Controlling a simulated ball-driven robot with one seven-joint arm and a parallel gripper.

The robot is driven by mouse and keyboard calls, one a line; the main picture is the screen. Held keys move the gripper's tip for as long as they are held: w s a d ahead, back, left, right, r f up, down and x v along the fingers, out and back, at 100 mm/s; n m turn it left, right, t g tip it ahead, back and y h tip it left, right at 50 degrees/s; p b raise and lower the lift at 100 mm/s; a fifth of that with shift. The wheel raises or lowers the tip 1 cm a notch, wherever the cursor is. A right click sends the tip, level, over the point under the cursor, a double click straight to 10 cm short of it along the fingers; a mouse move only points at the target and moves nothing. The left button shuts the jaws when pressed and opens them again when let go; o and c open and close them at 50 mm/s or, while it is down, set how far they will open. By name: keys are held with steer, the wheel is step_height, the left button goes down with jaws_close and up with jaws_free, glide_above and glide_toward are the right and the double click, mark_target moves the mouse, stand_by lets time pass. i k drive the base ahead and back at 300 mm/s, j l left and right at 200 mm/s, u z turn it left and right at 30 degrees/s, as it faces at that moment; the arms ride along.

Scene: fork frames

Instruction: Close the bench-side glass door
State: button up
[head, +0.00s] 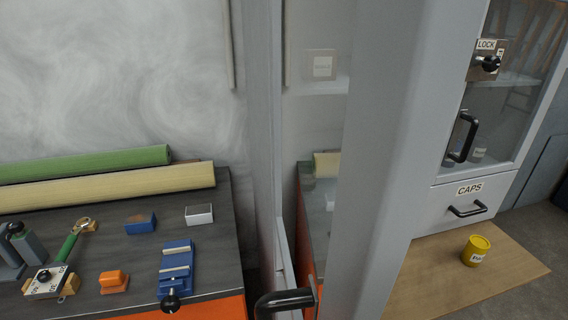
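The bench-side glass door (262,120) stands in the middle of the head view, seen at a steep angle, with a narrow grey frame and a glass pane (312,120). It appears to stand open, but how far I cannot tell. A black bar handle (285,300) is at the bottom edge of the view, partly cut off, beside the door frame. A wide grey upright (385,150) stands close to me, just right of the pane. My gripper is not in view.
A dark bench (110,225) on the left holds rolls, a blue vise (175,270) and small tools. On the right, a cabinet has another glass door with a black handle (462,138), a LOCK panel and a CAPS drawer (468,200). A yellow tin (476,250) stands on a wooden surface.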

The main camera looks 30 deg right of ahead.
mark_target(346, 235)
steer(key=j+u, duration=0.3)
steer(key=j, duration=0.45)
steer(key=j+u, duration=0.25)
steer(key=j, duration=0.5)
steer(key=k, duration=0.05)
